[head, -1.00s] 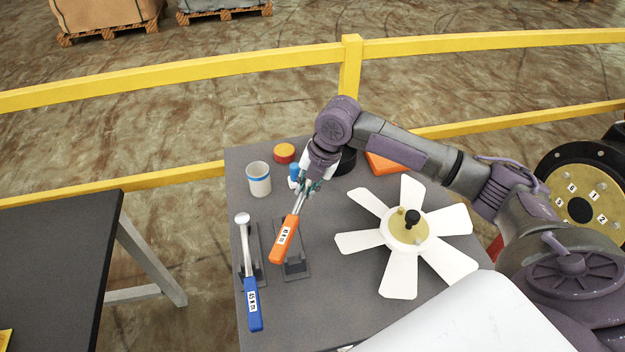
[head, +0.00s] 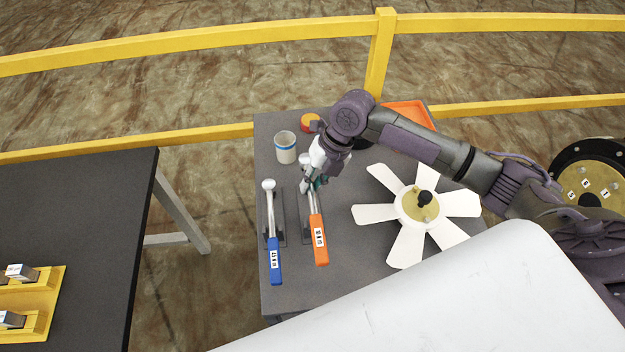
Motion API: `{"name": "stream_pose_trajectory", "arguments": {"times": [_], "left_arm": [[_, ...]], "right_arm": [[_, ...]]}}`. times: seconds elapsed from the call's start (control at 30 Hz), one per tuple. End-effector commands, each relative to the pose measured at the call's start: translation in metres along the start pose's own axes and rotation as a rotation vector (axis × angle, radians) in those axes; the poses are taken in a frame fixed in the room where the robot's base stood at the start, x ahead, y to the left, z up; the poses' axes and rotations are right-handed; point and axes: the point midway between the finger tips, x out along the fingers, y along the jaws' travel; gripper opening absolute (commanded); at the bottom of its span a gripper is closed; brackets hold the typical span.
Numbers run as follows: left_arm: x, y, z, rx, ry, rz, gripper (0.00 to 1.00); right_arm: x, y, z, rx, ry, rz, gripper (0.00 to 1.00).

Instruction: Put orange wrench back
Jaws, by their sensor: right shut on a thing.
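The orange wrench (head: 319,240) has an orange handle with a white label and a metal shaft. It lies lengthwise over the right one of two dark holders on the grey table, its handle toward the near side. My right gripper (head: 312,186) is shut on the wrench near its head end, which the gripper partly hides. I cannot tell whether the wrench rests in the holder (head: 304,230) or is just above it. A blue wrench (head: 274,257) lies in the left holder, beside and roughly parallel to it. My left gripper is not in view.
A white fan (head: 421,205) lies right of the wrenches on the table (head: 350,270). A cup (head: 285,147), a red-orange round item (head: 309,122) and an orange tray (head: 409,112) are at the back. A yellow railing (head: 379,55) runs behind. A dark table (head: 75,215) stands left.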

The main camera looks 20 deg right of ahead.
Motion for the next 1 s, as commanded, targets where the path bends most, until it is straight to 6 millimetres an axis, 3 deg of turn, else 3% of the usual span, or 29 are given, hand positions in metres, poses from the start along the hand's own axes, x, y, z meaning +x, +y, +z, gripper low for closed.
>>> {"name": "stream_pose_trajectory", "arguments": {"times": [0.6,1.0], "left_arm": [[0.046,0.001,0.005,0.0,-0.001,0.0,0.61],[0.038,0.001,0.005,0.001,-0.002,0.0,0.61]], "right_arm": [[0.059,-0.024,0.005,0.001,-0.001,0.0,0.0],[0.054,-0.022,0.004,0.0,-0.001,0.0,0.0]]}}
